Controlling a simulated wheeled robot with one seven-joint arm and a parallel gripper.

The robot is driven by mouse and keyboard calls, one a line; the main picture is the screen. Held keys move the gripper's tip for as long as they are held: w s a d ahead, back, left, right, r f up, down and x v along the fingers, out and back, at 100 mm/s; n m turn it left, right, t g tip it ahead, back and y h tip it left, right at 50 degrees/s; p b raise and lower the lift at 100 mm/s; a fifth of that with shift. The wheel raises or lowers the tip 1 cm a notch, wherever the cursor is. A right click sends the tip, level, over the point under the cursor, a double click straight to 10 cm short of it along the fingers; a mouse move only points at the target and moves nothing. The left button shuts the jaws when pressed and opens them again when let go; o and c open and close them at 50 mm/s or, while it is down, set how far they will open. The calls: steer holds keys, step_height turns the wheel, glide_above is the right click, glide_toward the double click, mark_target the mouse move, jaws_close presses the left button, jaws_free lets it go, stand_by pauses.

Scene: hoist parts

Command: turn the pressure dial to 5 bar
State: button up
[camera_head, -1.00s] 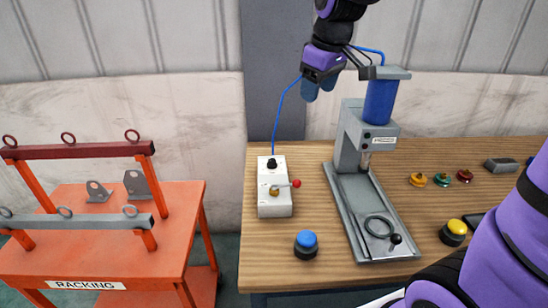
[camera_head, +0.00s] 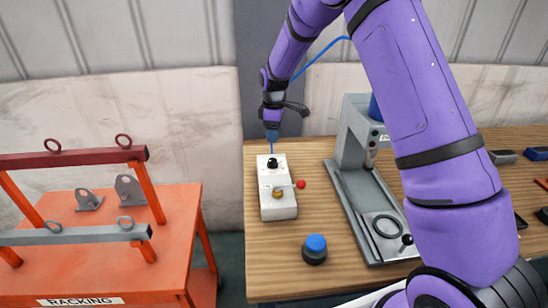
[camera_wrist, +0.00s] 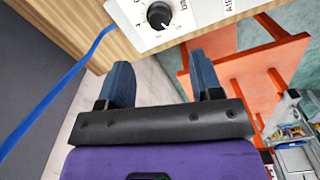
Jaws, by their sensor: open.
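The pressure dial is a black knob (camera_head: 272,163) on the upper part of a white control box (camera_head: 278,207) at the left of the wooden bench. In the wrist view the knob (camera_wrist: 159,15) shows at the top, with a numbered scale around it; I cannot read for certain which number it points at. My gripper (camera_head: 272,131) is above and behind the box, just past the knob in the head view. In the wrist view my gripper's two blue fingers (camera_wrist: 164,80) are apart with nothing between them, and the knob lies beyond the tips, not touched.
The box also has a brass fitting (camera_head: 278,194) and a red-tipped lever (camera_head: 300,184). A blue hose (camera_wrist: 60,90) runs from the box. A blue button (camera_head: 315,249) and a grey press (camera_head: 365,180) stand to the right. An orange racking table (camera_head: 180,230) is at left.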

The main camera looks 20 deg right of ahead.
mark_target(274, 160)
step_height(274, 160, down, 11)
steer(key=shift+w+f, duration=0.15)
steer(key=shift+f, duration=0.05)
stand_by(0.4)
steer(key=c, duration=0.9)
